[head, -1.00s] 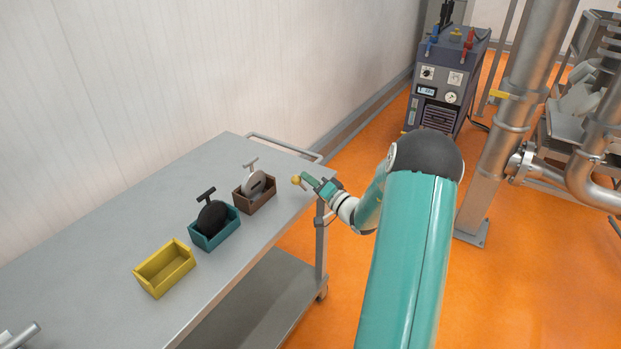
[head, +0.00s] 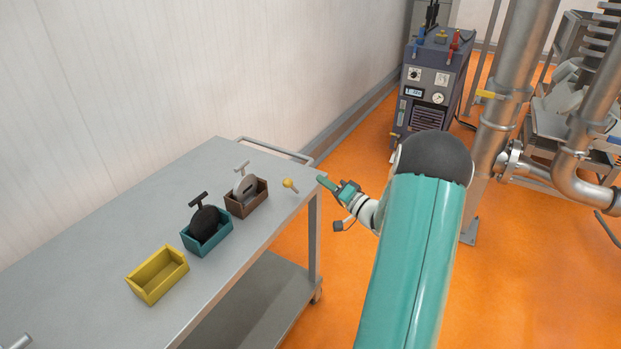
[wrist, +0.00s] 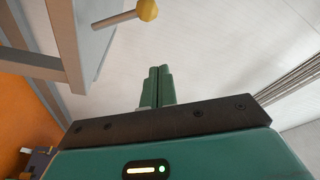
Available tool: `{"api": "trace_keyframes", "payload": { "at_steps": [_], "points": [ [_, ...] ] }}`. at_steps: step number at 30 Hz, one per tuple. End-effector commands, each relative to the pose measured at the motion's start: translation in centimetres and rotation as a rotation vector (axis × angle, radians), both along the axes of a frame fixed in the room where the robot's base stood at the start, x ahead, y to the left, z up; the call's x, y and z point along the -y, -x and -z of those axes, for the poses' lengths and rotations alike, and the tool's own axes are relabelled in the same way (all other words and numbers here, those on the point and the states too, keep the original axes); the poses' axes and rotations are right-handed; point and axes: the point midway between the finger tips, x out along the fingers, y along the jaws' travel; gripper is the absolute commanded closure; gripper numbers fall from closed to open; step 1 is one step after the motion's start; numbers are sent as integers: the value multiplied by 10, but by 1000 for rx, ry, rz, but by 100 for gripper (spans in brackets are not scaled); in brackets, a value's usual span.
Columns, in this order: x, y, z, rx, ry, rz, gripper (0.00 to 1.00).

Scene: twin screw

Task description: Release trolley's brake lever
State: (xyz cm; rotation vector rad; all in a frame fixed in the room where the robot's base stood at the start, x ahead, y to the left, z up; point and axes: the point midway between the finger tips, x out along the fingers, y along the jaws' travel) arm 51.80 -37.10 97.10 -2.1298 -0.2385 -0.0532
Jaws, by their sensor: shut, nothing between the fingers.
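The trolley (head: 95,245) is a grey metal table with a lower shelf. Its brake lever is a short rod with a yellow ball knob (head: 288,183) at the trolley's right end. In the wrist view the knob (wrist: 147,10) and its rod show at the upper left, beside the trolley's frame. My gripper (head: 321,180) is just right of the knob, apart from it, off the trolley's right edge. In the wrist view its green fingers (wrist: 158,72) are together with nothing between them.
On the trolley top stand a yellow empty box (head: 158,274), a teal box (head: 207,238) with a dark disc-shaped part, and a brown box (head: 246,199) with a grey one. A dark machine (head: 430,85) and steel pipes (head: 515,80) stand right. Orange floor lies clear between.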

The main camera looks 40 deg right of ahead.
Motion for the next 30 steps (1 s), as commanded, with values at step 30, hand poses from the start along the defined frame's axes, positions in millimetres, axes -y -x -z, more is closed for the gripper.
{"api": "trace_keyframes", "payload": {
  "at_steps": [30],
  "points": [
    [-1, 41, 3, -8, 0, -27, 100]
  ]
}}
